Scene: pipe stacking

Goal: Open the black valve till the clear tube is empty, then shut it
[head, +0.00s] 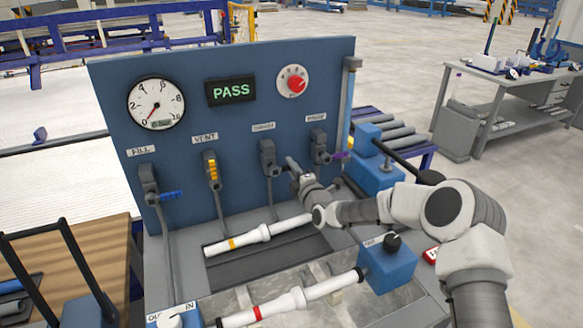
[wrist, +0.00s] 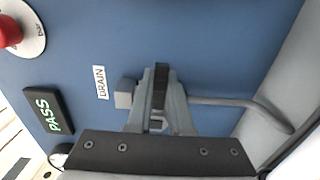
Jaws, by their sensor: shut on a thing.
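The black valve (head: 268,158) under the DRAIN label sits on the blue panel, third in the row. In the wrist view its black handle (wrist: 161,88) lies between my fingers, beside the DRAIN label. My gripper (head: 292,164) is shut on this handle; it also shows in the wrist view (wrist: 160,100). The gripper hides most of the handle in the head view, so I cannot tell how far it is turned. The clear tube (head: 347,108) stands upright at the panel's right edge. I cannot make out a liquid level in it.
The PROOF valve (head: 320,146) with a purple handle is close on the right. The VENT valve (head: 211,170) is yellow, the FILL valve (head: 150,184) blue. A PASS display (head: 231,90), gauge (head: 156,103) and red knob (head: 296,83) are above. White pipes (head: 250,236) lie below.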

